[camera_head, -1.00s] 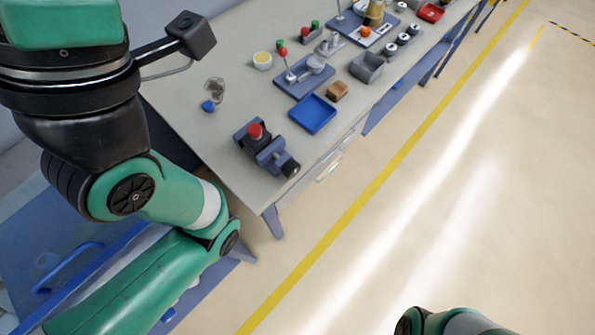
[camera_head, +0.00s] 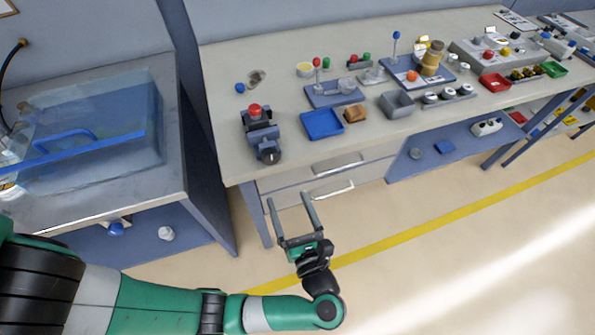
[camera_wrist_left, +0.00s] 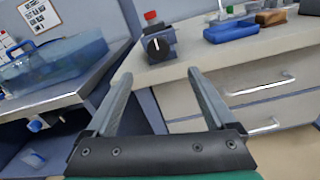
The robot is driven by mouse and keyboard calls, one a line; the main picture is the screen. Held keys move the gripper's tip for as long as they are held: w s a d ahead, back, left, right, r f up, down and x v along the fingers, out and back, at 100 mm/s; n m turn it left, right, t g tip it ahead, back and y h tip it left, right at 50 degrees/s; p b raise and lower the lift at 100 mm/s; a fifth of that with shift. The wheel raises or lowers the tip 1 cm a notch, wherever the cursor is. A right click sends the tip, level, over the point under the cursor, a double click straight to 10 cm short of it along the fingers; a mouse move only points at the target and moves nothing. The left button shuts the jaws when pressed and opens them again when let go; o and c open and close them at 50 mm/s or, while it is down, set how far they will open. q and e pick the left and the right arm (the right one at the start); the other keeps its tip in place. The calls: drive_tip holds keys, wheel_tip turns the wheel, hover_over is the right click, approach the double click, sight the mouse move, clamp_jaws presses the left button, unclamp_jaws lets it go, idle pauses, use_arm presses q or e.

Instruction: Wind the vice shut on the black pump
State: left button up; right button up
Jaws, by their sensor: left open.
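The vice (camera_head: 260,135) is a small blue-grey block at the front left corner of the long workbench. My left gripper (camera_head: 291,200) is open and empty, below and in front of the bench edge, apart from the vice. My right gripper is not in view.
A blue tray (camera_head: 322,124), a brown block (camera_head: 355,114) and a grey bin (camera_head: 397,104) lie right of the vice. Drawers with handles (camera_head: 334,190) are under the bench front. A second bench with a clear-sided blue box (camera_head: 90,120) stands at left.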

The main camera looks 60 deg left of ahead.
sight(272, 160)
use_arm(q)
drive_tip(key=a, duration=0.4)
drive_tip(key=w+a, duration=0.1)
drive_tip(key=a, duration=0.7)
drive_tip(key=shift+w+a+r, duration=0.15)
drive_tip(key=shift+w+a, duration=0.1)
drive_tip(key=shift+w, duration=0.15)
drive_tip(key=c, duration=1.4)
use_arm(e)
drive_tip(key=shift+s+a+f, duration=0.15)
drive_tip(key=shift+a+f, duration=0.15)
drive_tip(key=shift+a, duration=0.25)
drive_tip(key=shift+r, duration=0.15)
